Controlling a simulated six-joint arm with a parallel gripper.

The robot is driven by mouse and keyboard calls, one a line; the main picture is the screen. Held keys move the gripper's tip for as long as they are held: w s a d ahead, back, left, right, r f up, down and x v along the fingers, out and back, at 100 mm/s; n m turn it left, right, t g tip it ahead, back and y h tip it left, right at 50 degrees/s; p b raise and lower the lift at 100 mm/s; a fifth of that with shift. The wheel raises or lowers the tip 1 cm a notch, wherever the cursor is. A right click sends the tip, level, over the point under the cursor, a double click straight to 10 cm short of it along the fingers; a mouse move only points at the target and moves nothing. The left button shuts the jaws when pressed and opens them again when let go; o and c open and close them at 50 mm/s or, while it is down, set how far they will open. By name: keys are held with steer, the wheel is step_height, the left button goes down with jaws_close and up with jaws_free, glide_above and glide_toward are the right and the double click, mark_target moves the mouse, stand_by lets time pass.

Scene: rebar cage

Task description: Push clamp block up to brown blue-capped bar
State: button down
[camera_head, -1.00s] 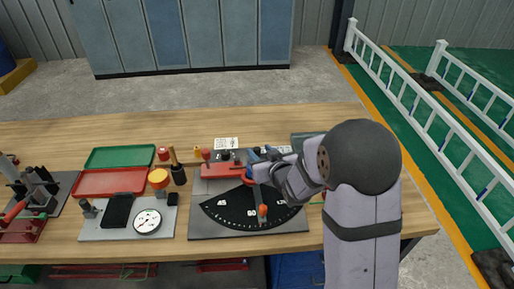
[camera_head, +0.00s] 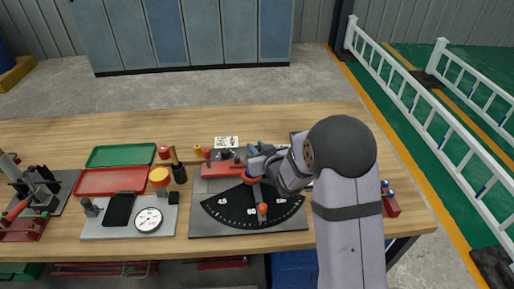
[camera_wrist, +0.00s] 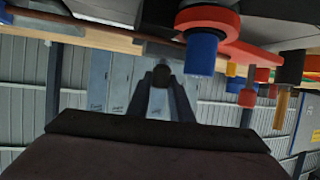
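My gripper (camera_head: 254,160) is at the back edge of the grey plate (camera_head: 245,225), near a red block (camera_head: 215,170). In the wrist view my fingers (camera_wrist: 162,76) converge to a dark tip and look shut, with no held object visible. That view appears upside down. A blue cylinder (camera_wrist: 201,52) on a red ringed arm (camera_wrist: 225,30) shows beside the fingertips, apart from them in the picture. I cannot tell which part is the clamp block. No brown bar with a blue cap can be made out clearly; my wrist hides part of the fixture.
A black angle dial (camera_head: 240,208) with an orange-tipped pointer (camera_head: 263,208) lies on the plate. Left are a red tray (camera_head: 110,181), a green tray (camera_head: 120,155) and a round gauge (camera_head: 148,220). A small red block (camera_head: 391,207) stands at right. The bench's back strip is mostly clear.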

steer(key=shift+s+f+b, duration=0.1)
steer(key=shift+s+b, duration=0.35)
steer(key=shift+s, duration=0.45)
steer(key=c, duration=1.6)
jaws_free()
steer(key=shift+s, duration=0.1)
steer(key=shift+b+v, duration=0.75)
steer(key=shift+v, duration=2.95)
